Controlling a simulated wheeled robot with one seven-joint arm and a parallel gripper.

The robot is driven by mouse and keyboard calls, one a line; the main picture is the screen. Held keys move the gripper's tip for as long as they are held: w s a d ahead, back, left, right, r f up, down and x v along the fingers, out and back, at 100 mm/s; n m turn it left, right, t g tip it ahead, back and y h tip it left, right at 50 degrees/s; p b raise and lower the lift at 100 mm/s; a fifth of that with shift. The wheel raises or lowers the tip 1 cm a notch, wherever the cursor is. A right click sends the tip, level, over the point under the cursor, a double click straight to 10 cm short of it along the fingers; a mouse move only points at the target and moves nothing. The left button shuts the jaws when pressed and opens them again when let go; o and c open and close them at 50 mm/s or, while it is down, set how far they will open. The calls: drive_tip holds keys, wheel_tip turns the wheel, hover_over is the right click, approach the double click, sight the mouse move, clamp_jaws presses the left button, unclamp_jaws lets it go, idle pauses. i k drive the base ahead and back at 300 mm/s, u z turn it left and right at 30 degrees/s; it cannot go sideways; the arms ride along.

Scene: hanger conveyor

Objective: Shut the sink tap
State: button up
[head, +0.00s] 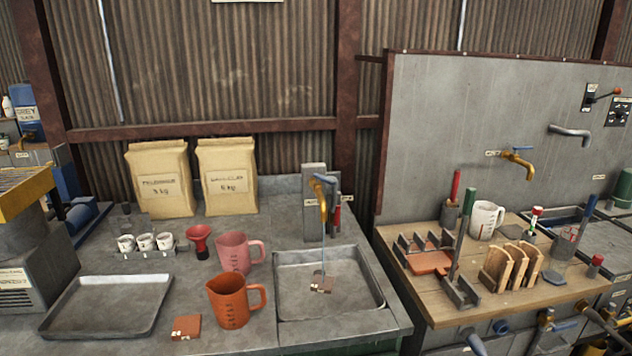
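The sink tap (322,204) is brass with a blue handle (321,181) and is mounted on a grey upright post behind the sink. A thin pale stream, which looks like water, runs from its spout down into the sink. The sink (372,302) is a shallow grey metal basin set in the counter. My gripper is not in view.
An orange jug (229,303) and a pink jug (234,254) stand left of the sink. A grey tray (62,317) lies at the left. A second brass tap (518,164) is on the right wall panel, above a crowded wooden board (440,308).

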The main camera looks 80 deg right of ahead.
sight(317, 176)
drive_tip(key=k, duration=1)
drive_tip(key=z, duration=0.05)
